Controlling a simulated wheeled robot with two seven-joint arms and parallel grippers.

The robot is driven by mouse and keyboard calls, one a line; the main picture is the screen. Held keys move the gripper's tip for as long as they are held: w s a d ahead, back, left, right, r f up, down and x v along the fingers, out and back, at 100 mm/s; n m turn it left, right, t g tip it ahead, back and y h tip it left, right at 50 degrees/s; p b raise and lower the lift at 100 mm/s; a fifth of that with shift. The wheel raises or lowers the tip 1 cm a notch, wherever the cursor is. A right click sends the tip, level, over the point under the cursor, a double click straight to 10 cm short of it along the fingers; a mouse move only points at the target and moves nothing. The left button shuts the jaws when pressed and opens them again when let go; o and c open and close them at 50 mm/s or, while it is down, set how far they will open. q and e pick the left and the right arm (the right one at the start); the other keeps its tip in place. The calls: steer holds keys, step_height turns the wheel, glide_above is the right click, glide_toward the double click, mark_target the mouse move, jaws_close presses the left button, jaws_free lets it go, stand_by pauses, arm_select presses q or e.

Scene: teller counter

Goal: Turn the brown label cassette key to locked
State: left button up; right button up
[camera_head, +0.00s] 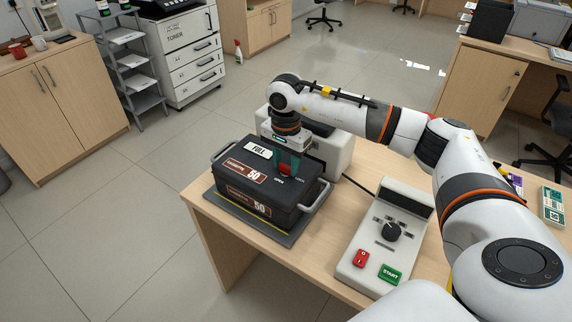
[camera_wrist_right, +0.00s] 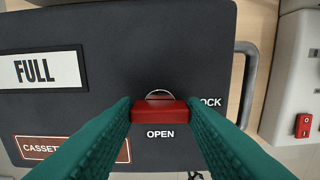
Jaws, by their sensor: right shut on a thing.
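The dark grey cassette (camera_head: 250,195) with brown "50" labels (camera_head: 246,171) lies on a dark mat (camera_head: 228,211) on the counter. A white FULL label (camera_head: 257,150) is on its lid. In the right wrist view the cassette lid (camera_wrist_right: 110,60) shows a red key (camera_wrist_right: 160,112) with a metal ring behind it. OPEN is printed just below the key, and LOCK, partly hidden by a finger, is to its right. My right gripper (camera_head: 288,165) points down at the lid. Its green fingers are shut on the key's two ends. My left gripper is out of view.
A white machine (camera_head: 335,150) stands close behind the cassette. A control panel (camera_head: 362,240) with a black knob, a red switch and a green START button is to its right. A grey handle (camera_head: 316,198) sticks out at the cassette's right end. The counter's front left edge is near the mat.

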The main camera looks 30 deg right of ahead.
mark_target(286, 166)
steer(key=shift+n, duration=0.3)
steer(key=o, duration=1)
step_height(286, 166, up, 12)
steer(key=b, duration=0.1)
stand_by(0.6)
